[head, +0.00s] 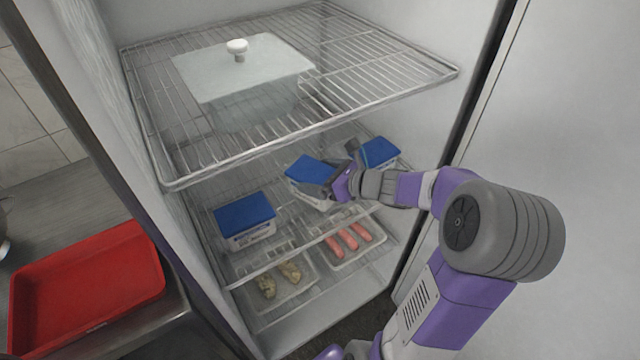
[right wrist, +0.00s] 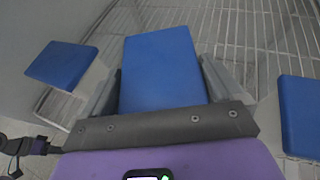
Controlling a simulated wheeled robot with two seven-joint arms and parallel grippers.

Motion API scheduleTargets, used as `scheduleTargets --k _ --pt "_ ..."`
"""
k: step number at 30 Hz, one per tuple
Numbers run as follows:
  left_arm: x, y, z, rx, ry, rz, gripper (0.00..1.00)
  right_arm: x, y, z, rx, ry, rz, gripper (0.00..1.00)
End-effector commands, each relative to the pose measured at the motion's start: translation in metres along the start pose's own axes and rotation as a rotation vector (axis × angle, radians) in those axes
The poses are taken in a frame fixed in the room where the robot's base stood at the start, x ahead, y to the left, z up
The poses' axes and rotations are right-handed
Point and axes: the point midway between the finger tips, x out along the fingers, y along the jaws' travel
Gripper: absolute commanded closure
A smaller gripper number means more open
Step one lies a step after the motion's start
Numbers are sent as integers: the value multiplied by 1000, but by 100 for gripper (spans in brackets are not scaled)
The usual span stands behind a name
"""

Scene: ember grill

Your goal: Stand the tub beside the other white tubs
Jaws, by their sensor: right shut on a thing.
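My right gripper (head: 338,182) is shut on a white tub with a blue lid (head: 308,170), one finger on each side. In the right wrist view the held tub's blue lid (right wrist: 160,70) lies between the fingers. The tub is over the middle wire shelf; I cannot tell if its base touches the wires. Another white tub with a blue lid (head: 246,222) stands to its left, and a third (head: 380,153) to its right, partly hidden by my gripper. Both neighbours show in the right wrist view, one at the left (right wrist: 62,64) and one at the right (right wrist: 300,115). My left gripper is not in view.
The upper wire shelf (head: 390,65) holds a pale lidded container (head: 245,68) with a white knob. Below the tubs lie trays with pink sausages (head: 348,240) and pale brown pieces (head: 278,280). The cabinet wall is right. A red tray (head: 88,290) sits outside, left.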

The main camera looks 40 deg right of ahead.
Motion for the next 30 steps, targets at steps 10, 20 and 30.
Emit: scheduleTargets --k 10,20,30 --pt "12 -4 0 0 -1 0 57 7 0 -18 -1 -4 0 59" --pt "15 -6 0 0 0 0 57 9 0 -22 0 0 1 0" --pt "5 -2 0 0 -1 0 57 -7 -1 -17 0 0 -4 0"
